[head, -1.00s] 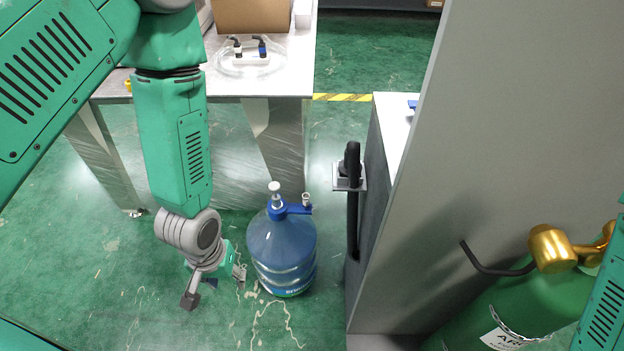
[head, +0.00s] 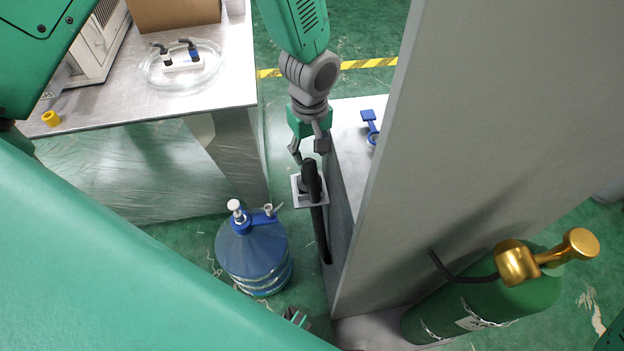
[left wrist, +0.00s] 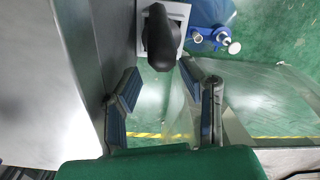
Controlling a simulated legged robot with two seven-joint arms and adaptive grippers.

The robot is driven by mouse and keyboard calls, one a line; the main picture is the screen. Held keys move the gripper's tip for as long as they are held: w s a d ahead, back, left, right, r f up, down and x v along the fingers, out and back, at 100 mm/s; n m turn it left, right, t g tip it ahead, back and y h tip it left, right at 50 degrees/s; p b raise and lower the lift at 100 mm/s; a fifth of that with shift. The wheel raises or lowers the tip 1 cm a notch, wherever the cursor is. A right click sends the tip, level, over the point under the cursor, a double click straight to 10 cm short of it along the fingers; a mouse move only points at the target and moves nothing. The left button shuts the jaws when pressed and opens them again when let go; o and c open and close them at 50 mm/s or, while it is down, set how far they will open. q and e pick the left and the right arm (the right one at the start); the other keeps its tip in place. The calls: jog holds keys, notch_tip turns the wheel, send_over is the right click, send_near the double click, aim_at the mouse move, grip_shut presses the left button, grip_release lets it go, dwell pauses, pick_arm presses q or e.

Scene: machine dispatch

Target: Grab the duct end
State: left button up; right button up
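The duct end is the black, rounded end of a black hose (head: 312,182), sitting upright in a pale square bracket (head: 297,196) on the side of the grey cabinet. The hose runs down from it along the cabinet. My left gripper (head: 308,152) is just behind the duct end in the head view, its fingers spread. In the left wrist view the open fingers (left wrist: 160,80) show blue pads with nothing between them. The duct end (left wrist: 160,42) is just beyond the fingertips, roughly centred between them.
A blue water bottle (head: 253,250) stands on the floor left of the hose. The tall grey panel (head: 440,150) rises close on the right. A metal table (head: 130,98) with coiled clear tubing is at upper left.

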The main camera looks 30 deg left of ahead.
aim_at(307, 165)
pick_arm(q)
jog(key=shift+w+a+f, duration=0.15)
jog(key=shift+a+f, duration=0.1)
jog(key=shift+f, duration=0.55)
jog(key=f, duration=0.4)
jog(key=shift+a+f, duration=0.2)
jog(key=shift+f, duration=0.05)
jog(key=shift+d+f, duration=0.1)
jog(key=shift+f, duration=0.15)
jog(key=shift+d, duration=0.25)
jog(key=c, duration=0.7)
jog(key=shift+s+a, duration=0.2)
jog(key=shift+a, duration=0.1)
grip_shut()
